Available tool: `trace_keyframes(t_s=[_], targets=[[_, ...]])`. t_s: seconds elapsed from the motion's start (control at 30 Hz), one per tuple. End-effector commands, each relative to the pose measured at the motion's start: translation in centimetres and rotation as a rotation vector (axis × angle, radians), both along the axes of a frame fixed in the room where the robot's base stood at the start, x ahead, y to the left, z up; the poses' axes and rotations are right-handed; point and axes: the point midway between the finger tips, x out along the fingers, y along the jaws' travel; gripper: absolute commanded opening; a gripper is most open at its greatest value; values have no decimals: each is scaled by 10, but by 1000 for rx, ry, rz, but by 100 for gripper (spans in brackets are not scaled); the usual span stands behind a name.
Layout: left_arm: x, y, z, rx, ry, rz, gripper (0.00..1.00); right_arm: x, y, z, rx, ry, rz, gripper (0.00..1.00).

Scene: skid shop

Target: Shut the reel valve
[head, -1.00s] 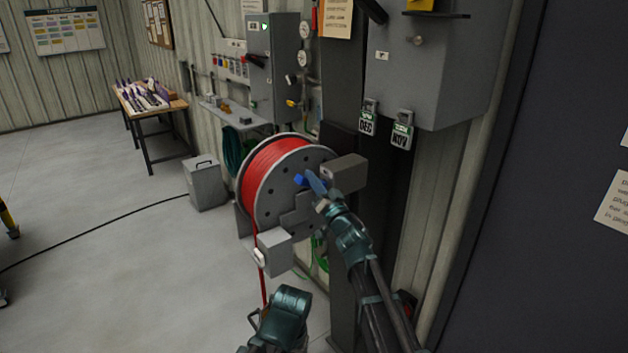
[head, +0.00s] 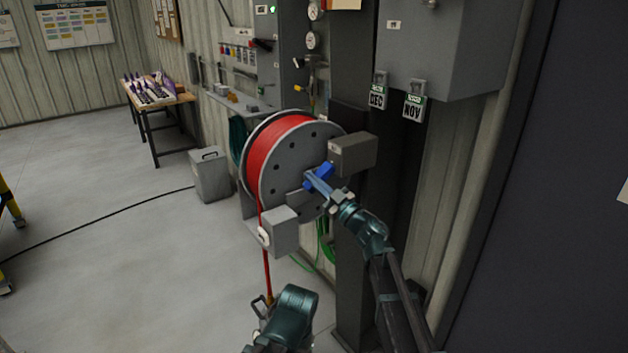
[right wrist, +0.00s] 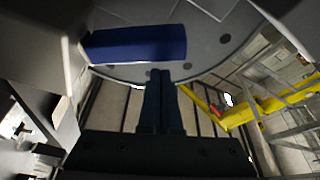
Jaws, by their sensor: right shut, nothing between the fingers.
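The blue valve handle (head: 321,175) is at the front face of the reel (head: 290,165), just left of a grey box (head: 352,155). It also shows as a wide blue bar in the right wrist view (right wrist: 137,44). My right gripper (head: 313,180) is shut and empty, with its fingertips close against the handle in the head view. In the right wrist view the closed fingers (right wrist: 162,85) point just below the handle's right part. Whether they touch it is unclear.
A second grey box (head: 284,232) juts from the reel's lower front, with red hose hanging beside it. A dark post (head: 352,255) stands behind my right arm. A grey cabinet (head: 440,50) hangs above right. The floor at left is mostly clear.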

Motion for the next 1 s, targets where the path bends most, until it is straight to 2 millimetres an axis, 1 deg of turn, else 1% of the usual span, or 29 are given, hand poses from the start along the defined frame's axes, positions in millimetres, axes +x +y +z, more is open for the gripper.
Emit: trace_keyframes(t_s=[0.03,0.1,0.3,1.0], targets=[[0,0,-5,0,0,0,0,1,-1,-6,-24,-19,-1,0],[0,0,-8,0,0,0,0,2,-2,-10,-57,-43,0,0],[0,0,-14,0,0,1,0,2,-3,-16,-72,-54,1,0],[0,0,-17,0,0,1,0,4,-5,-20,-73,-50,-3,0]])
